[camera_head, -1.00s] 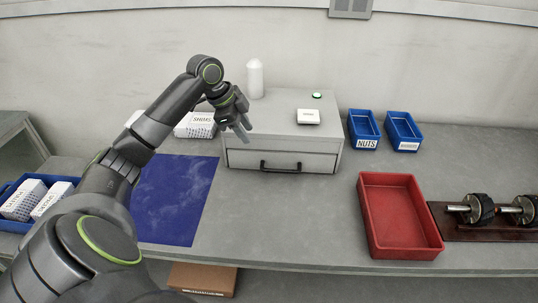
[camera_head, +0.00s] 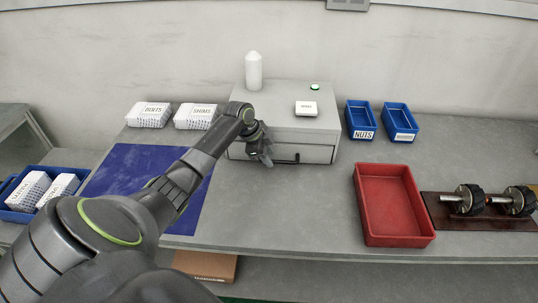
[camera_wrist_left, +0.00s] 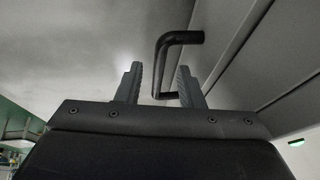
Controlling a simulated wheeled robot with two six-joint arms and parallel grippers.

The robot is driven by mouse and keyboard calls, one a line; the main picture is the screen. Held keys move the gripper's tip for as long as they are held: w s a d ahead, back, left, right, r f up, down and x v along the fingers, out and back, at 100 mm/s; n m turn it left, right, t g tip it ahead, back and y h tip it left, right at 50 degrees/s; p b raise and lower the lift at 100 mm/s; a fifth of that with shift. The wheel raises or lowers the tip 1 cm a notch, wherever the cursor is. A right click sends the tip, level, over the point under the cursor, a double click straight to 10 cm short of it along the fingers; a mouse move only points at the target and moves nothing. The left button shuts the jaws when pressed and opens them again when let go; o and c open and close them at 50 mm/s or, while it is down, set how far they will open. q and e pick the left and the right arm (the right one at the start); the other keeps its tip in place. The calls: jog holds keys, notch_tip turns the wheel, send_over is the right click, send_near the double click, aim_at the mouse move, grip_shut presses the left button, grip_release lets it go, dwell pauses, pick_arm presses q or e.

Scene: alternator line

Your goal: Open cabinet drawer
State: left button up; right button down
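The grey cabinet (camera_head: 320,120) stands at the back of the bench, and its drawer front (camera_head: 318,153) is closed. The black bar handle (camera_head: 288,162) is partly hidden behind my left gripper (camera_head: 265,157), which is in front of the drawer's left half. In the left wrist view my left gripper (camera_wrist_left: 159,72) has its two fingers spread apart, with nothing clamped. The black handle (camera_wrist_left: 180,38) shows beyond the fingertips, its bent end in line with the gap and close to the right finger. I cannot tell whether they touch. My right gripper is not in view.
On the cabinet top are a white bottle (camera_head: 253,72), a small white box (camera_head: 306,108) and a green button (camera_head: 315,87). A red tray (camera_head: 428,237) sits to the right. A blue mat (camera_head: 115,172) lies left; bare bench lies before the drawer.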

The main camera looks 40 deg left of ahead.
pick_arm(q)
jog(key=shift+w+d+f, duration=0.1)
jog(key=shift+w+f, duration=0.1)
jog(key=shift+f, duration=0.3)
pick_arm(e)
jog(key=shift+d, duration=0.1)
pick_arm(q)
grip_shut()
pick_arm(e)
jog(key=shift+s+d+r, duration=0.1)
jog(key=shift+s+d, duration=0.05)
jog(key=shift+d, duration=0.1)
pick_arm(q)
jog(key=shift+s+d, duration=0.1)
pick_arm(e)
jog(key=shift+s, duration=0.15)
